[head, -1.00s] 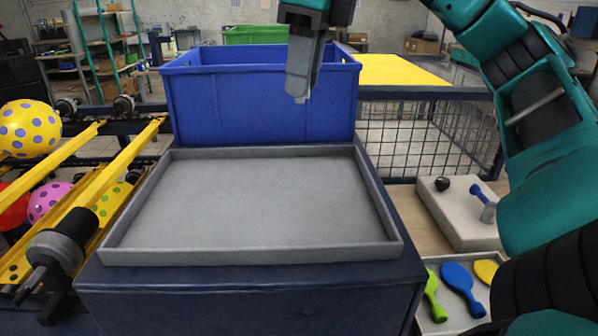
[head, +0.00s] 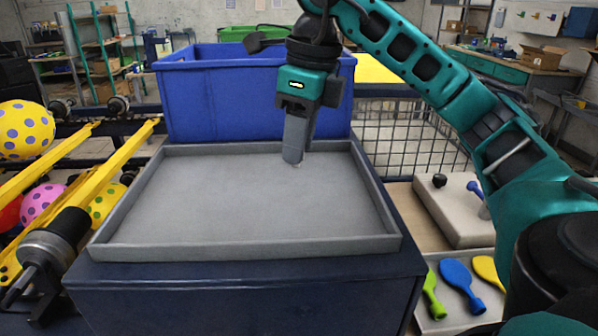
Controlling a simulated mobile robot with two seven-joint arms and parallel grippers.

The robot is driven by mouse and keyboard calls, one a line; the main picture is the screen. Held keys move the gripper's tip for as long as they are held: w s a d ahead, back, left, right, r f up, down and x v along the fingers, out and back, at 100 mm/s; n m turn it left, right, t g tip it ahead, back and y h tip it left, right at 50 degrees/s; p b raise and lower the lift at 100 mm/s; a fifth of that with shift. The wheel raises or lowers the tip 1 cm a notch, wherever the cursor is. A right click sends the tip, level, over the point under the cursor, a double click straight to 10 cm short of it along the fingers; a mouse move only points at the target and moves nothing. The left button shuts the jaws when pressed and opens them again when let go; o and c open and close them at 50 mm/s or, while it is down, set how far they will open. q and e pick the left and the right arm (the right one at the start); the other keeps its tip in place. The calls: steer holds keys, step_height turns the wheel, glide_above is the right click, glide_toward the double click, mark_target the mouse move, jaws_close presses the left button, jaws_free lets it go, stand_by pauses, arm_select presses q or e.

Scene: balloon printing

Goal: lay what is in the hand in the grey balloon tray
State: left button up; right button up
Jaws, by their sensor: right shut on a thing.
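The grey balloon tray (head: 220,250) is a wide shallow tray on a dark blue stand in the middle of the head view. Its floor is bare. My right gripper (head: 294,162) points down over the back part of the tray, right of its middle. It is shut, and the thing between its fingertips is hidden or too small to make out. I cannot tell whether the fingertips touch the tray floor. My left gripper is out of view.
A blue crate (head: 215,105) stands right behind the tray. Yellow rails (head: 95,180) with dotted balloons (head: 25,130) are at the left. At the right are a pale block (head: 455,215) and a small tray with green, blue (head: 458,278) and yellow flat balloons.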

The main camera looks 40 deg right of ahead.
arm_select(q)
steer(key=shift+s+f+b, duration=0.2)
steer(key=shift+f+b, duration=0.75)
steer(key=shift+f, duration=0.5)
arm_select(e)
steer(key=shift+f, duration=2.25)
steer(key=shift+f, duration=0.15)
steer(key=o, duration=0.9)
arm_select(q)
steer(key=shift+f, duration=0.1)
arm_select(e)
steer(key=shift+o, duration=0.2)
arm_select(q)
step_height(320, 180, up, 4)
steer(key=p, duration=0.4)
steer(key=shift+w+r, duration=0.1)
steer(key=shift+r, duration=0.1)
arm_select(e)
step_height(320, 180, up, 12)
steer(key=s, duration=0.1)
steer(key=shift+s+d, duration=0.3)
steer(key=shift+d, duration=0.1)
